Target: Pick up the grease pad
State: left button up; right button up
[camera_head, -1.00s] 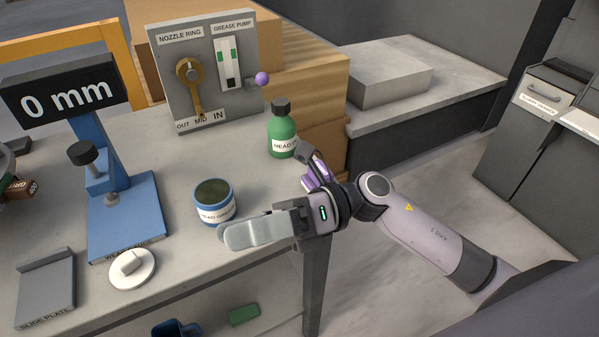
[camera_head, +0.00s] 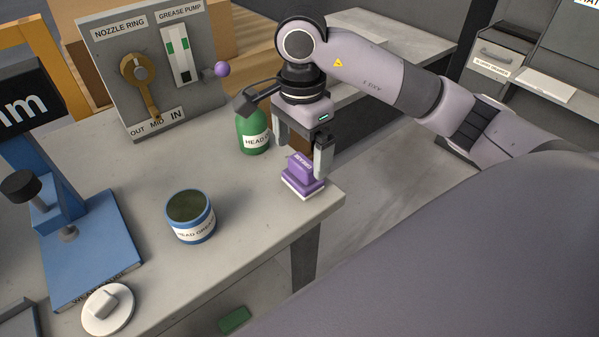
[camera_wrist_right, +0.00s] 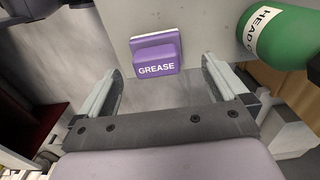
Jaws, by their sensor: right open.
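The grease pad (camera_head: 302,178) is a purple block on a white base at the right front corner of the table. It also shows in the right wrist view (camera_wrist_right: 155,55), labelled GREASE, ahead of the fingers and roughly centred between them. My right gripper (camera_head: 301,158) is open and points down just above the pad. One finger is at its right side and the other is behind its left. Nothing is between the fingertips in the wrist view (camera_wrist_right: 160,70) except the pad beyond them. My left gripper is not in view.
A green bottle (camera_head: 253,135) stands close behind and left of the pad. A blue-rimmed grease tub (camera_head: 190,218) stands to the left. The nozzle ring and pump panel (camera_head: 150,70) is at the back. The table's front edge (camera_head: 270,237) runs close by the pad.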

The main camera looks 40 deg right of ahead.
aim_at(303, 161)
jog(key=shift+s+f+p, duration=0.15)
jog(key=shift+f+p, duration=0.05)
jog(key=shift+f, duration=1.2)
jog(key=shift+s+f+p, duration=0.1)
jog(key=shift+f+p, duration=0.1)
jog(key=shift+f, duration=1.2)
jog(key=c, duration=1.1)
